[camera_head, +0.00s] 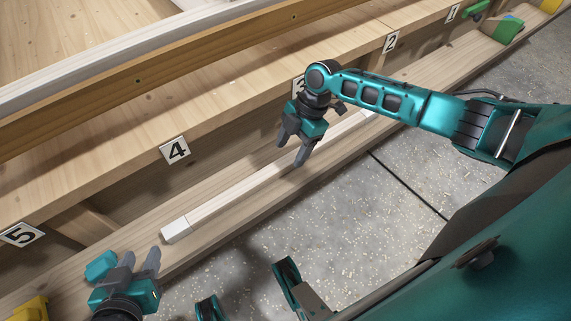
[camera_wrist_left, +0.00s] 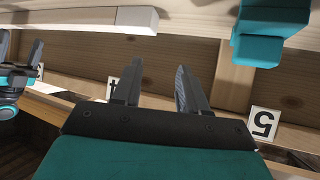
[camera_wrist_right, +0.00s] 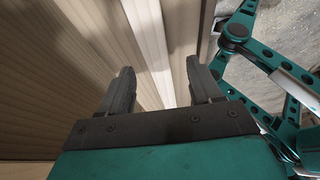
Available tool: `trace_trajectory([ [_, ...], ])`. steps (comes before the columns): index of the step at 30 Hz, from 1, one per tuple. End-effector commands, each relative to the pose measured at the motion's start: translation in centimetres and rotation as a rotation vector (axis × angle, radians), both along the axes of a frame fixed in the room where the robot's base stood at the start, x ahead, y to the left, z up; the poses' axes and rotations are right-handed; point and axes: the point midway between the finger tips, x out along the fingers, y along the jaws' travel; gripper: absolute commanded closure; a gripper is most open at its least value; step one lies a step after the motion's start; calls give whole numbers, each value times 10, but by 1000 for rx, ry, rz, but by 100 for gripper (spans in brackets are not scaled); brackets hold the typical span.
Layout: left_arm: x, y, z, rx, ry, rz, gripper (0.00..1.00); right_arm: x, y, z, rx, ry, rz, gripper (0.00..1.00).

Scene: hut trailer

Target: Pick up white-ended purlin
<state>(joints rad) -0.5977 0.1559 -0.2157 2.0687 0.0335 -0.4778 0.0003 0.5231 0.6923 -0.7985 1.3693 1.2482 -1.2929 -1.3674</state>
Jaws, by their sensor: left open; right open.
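The white-ended purlin (camera_head: 235,192) is a long, pale wooden strip lying along the low plank. Its near white end (camera_head: 176,229) is at the lower left; my right arm covers part of its far stretch. It also shows at the top of the left wrist view (camera_wrist_left: 135,18). My left gripper (camera_head: 140,258) is open and empty, close to the near white end and apart from it. My right gripper (camera_head: 290,152) is open over the purlin's middle, with its fingers pointing down. In the right wrist view a pale strip (camera_wrist_right: 152,38), apparently the purlin, runs between the fingertips. Contact cannot be told.
The wooden bench with number plates 4 (camera_head: 175,150) and 5 (camera_head: 21,235) runs behind the purlin. A teal block (camera_head: 101,266) is beside my left gripper. A yellow item (camera_head: 30,309) is at the lower left, a green one (camera_head: 506,29) far right. Grey floor (camera_head: 330,220) lies in front.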

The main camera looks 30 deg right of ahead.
Motion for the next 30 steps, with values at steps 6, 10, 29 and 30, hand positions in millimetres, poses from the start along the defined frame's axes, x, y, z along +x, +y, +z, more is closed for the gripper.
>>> trace_trajectory([
  [6, 0, -1, -16, -1, 5, -1, 57, 3, 8, -32, 1, 1, -1, 36],
  [10, 2, -3, -15, -7, 7, 0, 57, 1, 15, -46, 0, 0, 1, 36],
  [29, 7, -6, -6, -16, -9, -1, 57, 1, 15, -46, 0, -1, 0, 74],
  [30, 6, -6, -7, -15, -7, -2, 57, 1, 15, -46, 0, -1, 0, 77],
])
